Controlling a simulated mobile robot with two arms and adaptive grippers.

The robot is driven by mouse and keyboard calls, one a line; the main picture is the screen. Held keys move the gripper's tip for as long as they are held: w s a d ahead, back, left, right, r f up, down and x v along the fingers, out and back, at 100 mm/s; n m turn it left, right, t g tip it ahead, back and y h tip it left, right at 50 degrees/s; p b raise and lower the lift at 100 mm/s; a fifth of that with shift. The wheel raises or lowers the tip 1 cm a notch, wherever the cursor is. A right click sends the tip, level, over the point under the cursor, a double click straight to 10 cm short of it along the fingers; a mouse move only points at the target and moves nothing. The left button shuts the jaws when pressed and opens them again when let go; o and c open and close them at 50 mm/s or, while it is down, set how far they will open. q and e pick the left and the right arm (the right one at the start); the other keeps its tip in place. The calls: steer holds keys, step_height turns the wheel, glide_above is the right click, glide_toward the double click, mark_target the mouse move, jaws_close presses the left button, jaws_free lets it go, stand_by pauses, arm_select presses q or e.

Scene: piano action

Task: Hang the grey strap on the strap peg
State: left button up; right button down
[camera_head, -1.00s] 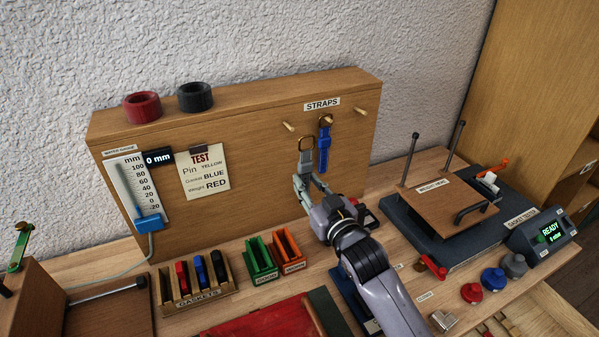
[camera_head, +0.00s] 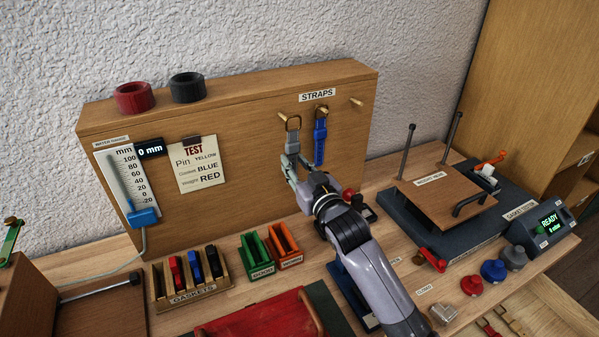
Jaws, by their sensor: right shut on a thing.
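The grey strap (camera_head: 292,142) hangs upright with its brass ring at the top, in front of the wooden board under the STRAPS label. My right gripper (camera_head: 290,165) is shut on the strap's lower part. The ring overlaps the left wooden peg (camera_head: 283,117) in the picture; I cannot tell whether it is around the peg or just in front of it. A blue strap (camera_head: 320,142) hangs by its ring from the middle peg. The right peg (camera_head: 357,102) is bare. My left gripper is not in view.
The blue strap hangs close to the right of the grey one. Below stand a green holder (camera_head: 257,256), an orange holder (camera_head: 284,246) and the gasket rack (camera_head: 190,290). The weight-head press (camera_head: 440,180) is at the right. A red and a black roll sit on the board's top.

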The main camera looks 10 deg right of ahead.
mark_target(293, 162)
steer(key=shift+w+a+f+b, duration=0.15)
steer(key=shift+w+b, duration=0.3)
steer(key=shift+w, duration=0.3)
steer(key=shift+w+a+b, duration=0.2)
steer(key=shift+w+b, duration=0.45)
steer(key=shift+w, duration=0.35)
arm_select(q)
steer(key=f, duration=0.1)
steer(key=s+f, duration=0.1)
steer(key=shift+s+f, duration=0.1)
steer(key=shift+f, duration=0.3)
arm_select(e)
steer(key=shift+w+a+f, duration=0.15)
steer(key=shift+w+f, duration=0.25)
steer(key=shift+w, duration=0.3)
steer(key=c, duration=1.2)
jaws_free()
steer(key=shift+c, duration=0.2)
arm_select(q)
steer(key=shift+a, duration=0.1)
arm_select(e)
steer(key=shift+f, duration=0.1)
